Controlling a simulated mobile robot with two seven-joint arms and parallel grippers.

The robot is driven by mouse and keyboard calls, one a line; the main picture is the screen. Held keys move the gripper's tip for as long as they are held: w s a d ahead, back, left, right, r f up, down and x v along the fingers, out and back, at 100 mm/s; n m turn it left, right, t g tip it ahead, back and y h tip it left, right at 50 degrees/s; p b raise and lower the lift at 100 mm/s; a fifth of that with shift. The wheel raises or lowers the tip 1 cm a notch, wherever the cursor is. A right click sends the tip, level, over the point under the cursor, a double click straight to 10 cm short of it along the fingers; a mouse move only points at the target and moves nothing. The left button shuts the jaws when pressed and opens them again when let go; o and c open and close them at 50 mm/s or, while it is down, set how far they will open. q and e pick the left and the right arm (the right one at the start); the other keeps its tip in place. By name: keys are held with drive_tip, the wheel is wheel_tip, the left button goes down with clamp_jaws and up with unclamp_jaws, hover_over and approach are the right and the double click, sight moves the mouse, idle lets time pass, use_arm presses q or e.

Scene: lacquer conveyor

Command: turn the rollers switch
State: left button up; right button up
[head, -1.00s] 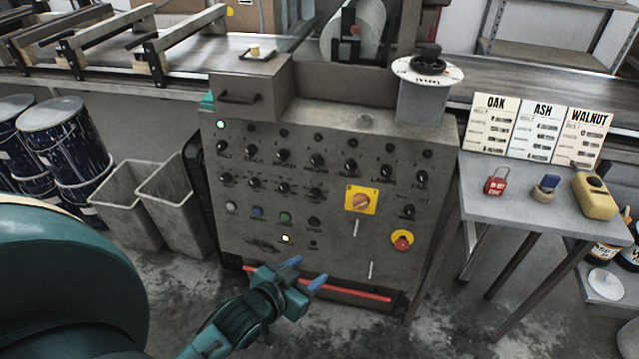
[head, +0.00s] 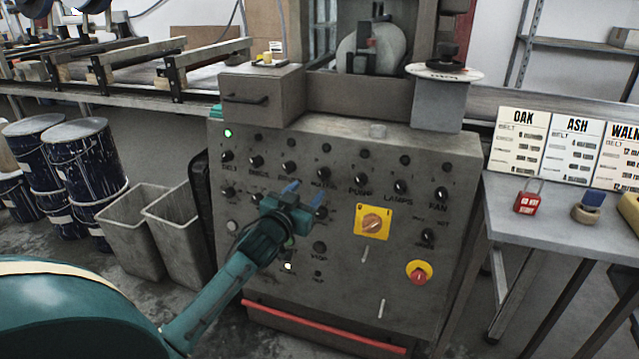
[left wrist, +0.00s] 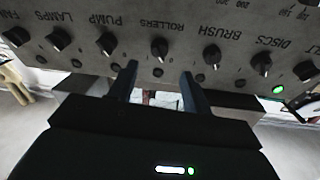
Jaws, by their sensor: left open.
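The rollers switch (head: 324,173) is a black knob in the upper knob row of the grey control panel, with its label under it. In the left wrist view the rollers switch (left wrist: 158,47) shows upside down, with the ROLLERS label above it. My left gripper (head: 306,192) is open and empty, just below and left of the knob in the head view. In the left wrist view its two blue fingertips (left wrist: 159,70) point toward the panel, one on each side of the knob's line. The knob looks untouched. My right gripper is out of view.
The brush knob (head: 290,167) and pump knob (head: 362,179) sit close on either side. A yellow plate with an orange rotary switch (head: 372,223) and a red stop button (head: 419,272) are lower right. Grey bins (head: 131,240) stand left of the panel.

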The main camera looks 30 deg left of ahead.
sight(320, 177)
use_arm(q)
drive_tip(key=w, duration=0.5)
drive_tip(key=w+a+b, duration=0.1)
drive_tip(key=w, duration=0.1)
drive_tip(key=shift+w, duration=0.25)
drive_tip(key=c, duration=1)
drive_tip(key=shift+o, duration=0.2)
